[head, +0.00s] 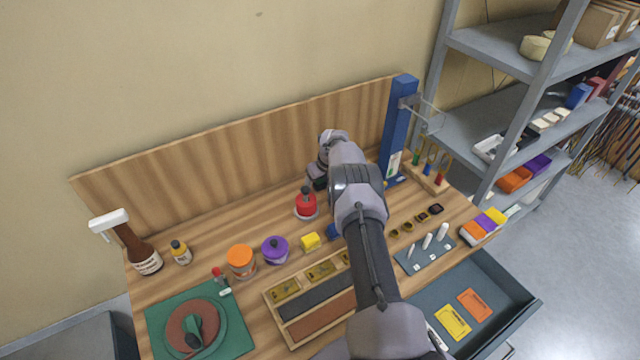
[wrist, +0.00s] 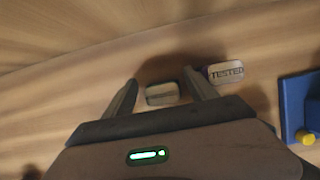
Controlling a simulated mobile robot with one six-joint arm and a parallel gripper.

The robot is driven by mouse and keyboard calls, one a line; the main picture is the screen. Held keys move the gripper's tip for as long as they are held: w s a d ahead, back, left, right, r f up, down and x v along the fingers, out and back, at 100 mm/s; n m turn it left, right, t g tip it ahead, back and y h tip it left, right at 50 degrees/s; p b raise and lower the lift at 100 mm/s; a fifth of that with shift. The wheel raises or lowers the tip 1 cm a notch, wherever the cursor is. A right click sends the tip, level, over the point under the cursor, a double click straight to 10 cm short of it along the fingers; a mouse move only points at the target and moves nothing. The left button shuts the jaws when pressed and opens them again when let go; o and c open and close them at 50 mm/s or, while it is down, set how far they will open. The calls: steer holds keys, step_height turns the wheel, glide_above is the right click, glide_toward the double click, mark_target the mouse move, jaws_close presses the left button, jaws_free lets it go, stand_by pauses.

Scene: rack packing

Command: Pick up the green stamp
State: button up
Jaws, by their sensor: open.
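My gripper (wrist: 160,78) is open in the wrist view, with one finger on each side of a small stamp (wrist: 161,94) with a pale label face. Its body colour is too dark to tell, and the label is unreadable. A second stamp (wrist: 226,72), labelled TESTED and with a purple edge, sits just right of the right finger. In the head view my gripper (head: 318,183) is low near the wooden back panel, and my arm hides the stamps there. Contact with the stamp cannot be told.
A blue post (head: 398,125) stands right of my gripper; its base with a yellow knob shows in the wrist view (wrist: 300,110). A red bottle (head: 306,204) stands close in front. A wooden rack (head: 432,180) with coloured items is farther right. An open drawer (head: 500,285) is at front right.

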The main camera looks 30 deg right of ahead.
steer(key=shift+w+d+f, duration=0.1)
steer(key=shift+d, duration=0.05)
steer(key=shift+c, duration=0.7)
steer(key=shift+w, duration=0.1)
steer(key=c, duration=1.3)
step_height(320, 180, up, 11)
steer(key=shift+f+p, duration=0.2)
steer(key=shift+p, duration=0.25)
